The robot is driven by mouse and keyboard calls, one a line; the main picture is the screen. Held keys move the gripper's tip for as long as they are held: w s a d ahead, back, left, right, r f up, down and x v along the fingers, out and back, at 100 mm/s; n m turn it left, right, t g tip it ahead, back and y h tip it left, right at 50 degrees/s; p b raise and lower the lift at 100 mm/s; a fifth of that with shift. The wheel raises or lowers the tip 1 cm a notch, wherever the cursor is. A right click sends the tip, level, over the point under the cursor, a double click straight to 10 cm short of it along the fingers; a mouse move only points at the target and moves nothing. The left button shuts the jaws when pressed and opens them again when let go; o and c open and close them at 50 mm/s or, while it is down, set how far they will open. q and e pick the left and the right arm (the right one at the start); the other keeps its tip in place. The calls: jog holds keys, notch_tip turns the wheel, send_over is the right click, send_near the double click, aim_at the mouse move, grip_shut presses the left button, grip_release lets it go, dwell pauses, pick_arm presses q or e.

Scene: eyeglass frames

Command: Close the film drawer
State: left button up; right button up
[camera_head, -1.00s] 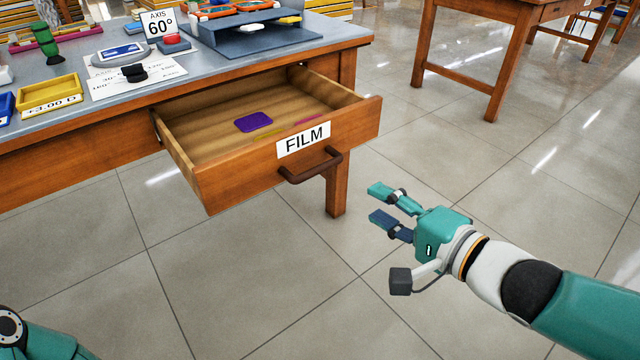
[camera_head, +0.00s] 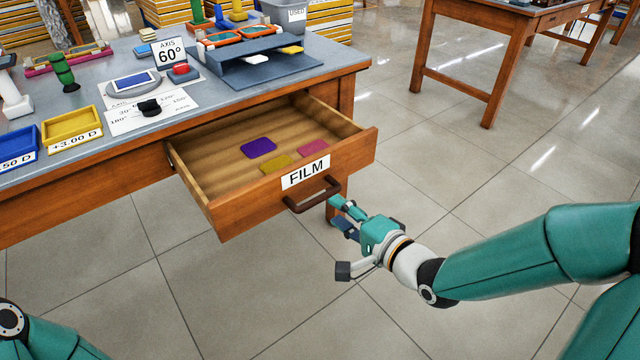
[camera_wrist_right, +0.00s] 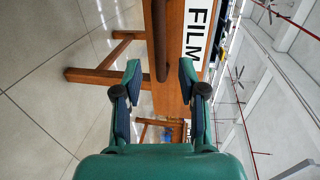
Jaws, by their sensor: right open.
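The wooden film drawer (camera_head: 222,190) stands pulled out from the table, with a white FILM label (camera_head: 305,172) on its front. A dark brown bar handle (camera_head: 312,196) is below the label. Inside lie a purple film (camera_head: 258,147), a yellow film (camera_head: 277,164) and a pink film (camera_head: 314,147). My right gripper (camera_head: 337,214) is open and empty, just in front of the handle's right end. In the right wrist view, the handle (camera_wrist_right: 160,40) runs between the lines of the open fingers (camera_wrist_right: 160,75); contact cannot be told. My left gripper is out of view.
Tiled floor is clear in front of the drawer.

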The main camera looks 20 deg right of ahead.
aim_at(322, 201)
jog(key=p, duration=0.2)
jog(key=w+p, duration=0.1)
jog(key=shift+w+a+p, duration=0.2)
jog(key=shift+a+p, duration=0.1)
jog(key=shift+p, duration=0.05)
jog(key=shift+f+b+x, duration=0.1)
jog(key=shift+b+x, duration=0.3)
jog(key=shift+x, duration=1.05)
jog(key=shift+f+b+x, duration=0.15)
jog(key=shift+b+x, duration=0.25)
jog(key=shift+x, duration=1.05)
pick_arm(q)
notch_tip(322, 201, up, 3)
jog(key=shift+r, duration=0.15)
pick_arm(e)
jog(key=shift+c, duration=0.2)
grip_shut()
